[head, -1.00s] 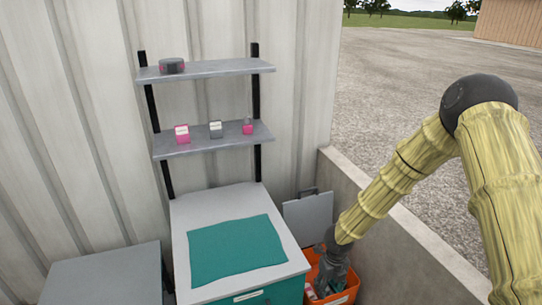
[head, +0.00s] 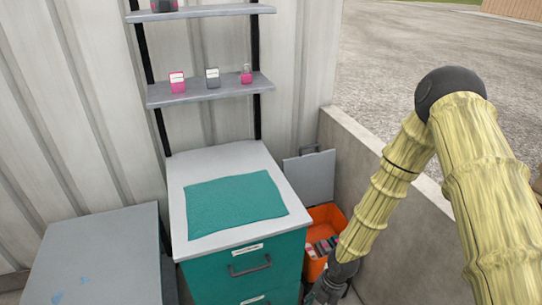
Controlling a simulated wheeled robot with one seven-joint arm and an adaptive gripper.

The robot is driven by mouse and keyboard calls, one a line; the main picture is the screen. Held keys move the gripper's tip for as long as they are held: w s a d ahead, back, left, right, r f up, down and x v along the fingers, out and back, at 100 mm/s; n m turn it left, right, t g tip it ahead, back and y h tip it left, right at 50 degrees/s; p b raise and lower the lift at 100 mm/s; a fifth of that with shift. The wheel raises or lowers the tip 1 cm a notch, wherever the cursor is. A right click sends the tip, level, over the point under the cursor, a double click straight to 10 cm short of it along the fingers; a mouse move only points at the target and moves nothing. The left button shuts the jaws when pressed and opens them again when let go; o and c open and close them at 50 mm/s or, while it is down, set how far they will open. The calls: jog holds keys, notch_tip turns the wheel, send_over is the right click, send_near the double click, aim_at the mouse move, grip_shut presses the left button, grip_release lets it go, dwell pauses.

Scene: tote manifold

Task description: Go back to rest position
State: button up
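My gripper (head: 326,291) is at the bottom of the head view, at the end of my yellow-sleeved arm. It is in front of the orange tote (head: 329,213) and beside the teal drawer cabinet (head: 221,262). The fingers are small and partly cut off by the frame's lower edge, so I cannot tell whether they are open or hold anything. The orange tote stands open on the floor right of the cabinet, with several small dark, red and pale items inside. My forearm hides part of its right side.
A teal mat (head: 235,202) lies on the cabinet's white top. Shelves above hold a pink box (head: 177,83), a grey box (head: 212,78) and a pink bottle (head: 246,75). A grey panel (head: 309,178) stands behind the tote. A low wall (head: 350,150) runs along the right; a grey table (head: 95,255) is at left.

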jog(key=s+f+m+b, duration=1.05)
jog(key=f+m, duration=0.25)
jog(key=f, duration=0.2)
jog(key=s+d+f+m+t+h+b, duration=0.1)
jog(key=s+d+f+m+b, duration=0.3)
jog(key=s+f+m+b, duration=0.3)
jog(key=s+d+f+m+h+b, duration=0.2)
jog(key=s+d+f+m+b, duration=0.25)
jog(key=m, duration=0.35)
notch_tip(320, 180, up, 14)
jog(key=p, duration=1.4)
jog(key=shift+a+r, duration=0.15)
jog(key=shift+a, duration=0.1)
jog(key=shift+o, duration=0.4)
jog(key=shift+s, duration=0.1)
